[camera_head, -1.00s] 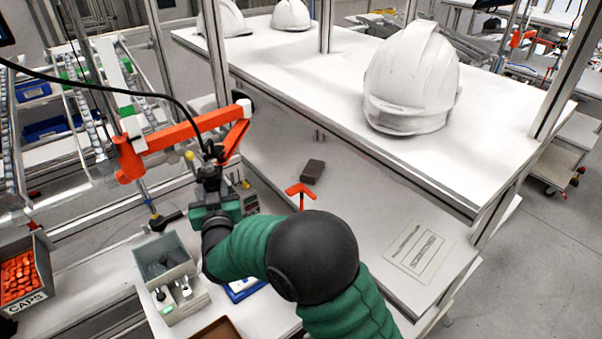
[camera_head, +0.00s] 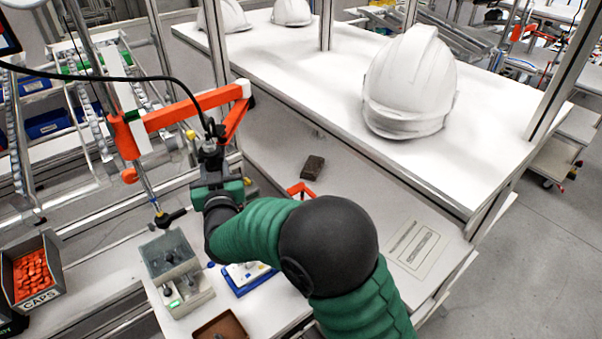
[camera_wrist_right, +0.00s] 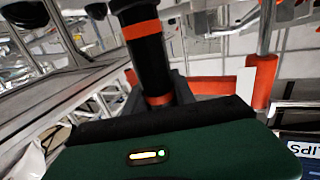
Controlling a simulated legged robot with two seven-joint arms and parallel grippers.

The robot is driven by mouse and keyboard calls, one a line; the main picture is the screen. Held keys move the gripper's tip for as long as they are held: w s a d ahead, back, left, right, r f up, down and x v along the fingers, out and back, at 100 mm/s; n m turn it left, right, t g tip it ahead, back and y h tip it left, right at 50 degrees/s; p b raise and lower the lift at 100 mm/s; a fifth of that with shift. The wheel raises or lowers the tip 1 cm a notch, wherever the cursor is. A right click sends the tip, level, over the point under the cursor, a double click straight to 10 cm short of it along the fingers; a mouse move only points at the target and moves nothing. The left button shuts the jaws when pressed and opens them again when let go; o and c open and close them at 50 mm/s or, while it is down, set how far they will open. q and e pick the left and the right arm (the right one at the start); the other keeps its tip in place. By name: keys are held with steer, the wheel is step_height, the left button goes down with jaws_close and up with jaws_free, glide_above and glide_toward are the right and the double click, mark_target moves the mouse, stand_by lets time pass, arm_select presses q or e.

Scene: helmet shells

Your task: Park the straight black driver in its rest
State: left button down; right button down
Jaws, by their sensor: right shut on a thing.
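My right gripper (camera_head: 216,185), at the end of the green-sleeved arm, is shut on the straight black driver (camera_head: 210,150). The driver stands roughly upright under the orange jointed arm (camera_head: 185,110), with a black cable rising from its top. In the right wrist view the driver (camera_wrist_right: 149,58) is a black cylinder with orange bands, between the jaws (camera_wrist_right: 155,105). The driver's lower end is hidden by the gripper. I cannot make out its rest for certain. A dark fitting (camera_head: 168,216) sits on a rod left of the gripper. My left gripper is not in view.
A CAPS box (camera_head: 33,272) of orange caps is at left. An orange bracket (camera_head: 300,189) and dark block (camera_head: 312,168) lie right. A white helmet (camera_head: 410,85) stands on the upper shelf.

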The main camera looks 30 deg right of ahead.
steer(key=s+d+b, duration=0.2)
steer(key=s+d, duration=0.4)
steer(key=d, duration=0.1)
steer(key=shift+s+b, duration=0.2)
steer(key=shift+b, duration=0.1)
steer(key=s+d+b, duration=0.3)
steer(key=s+d, duration=0.4)
stand_by(0.4)
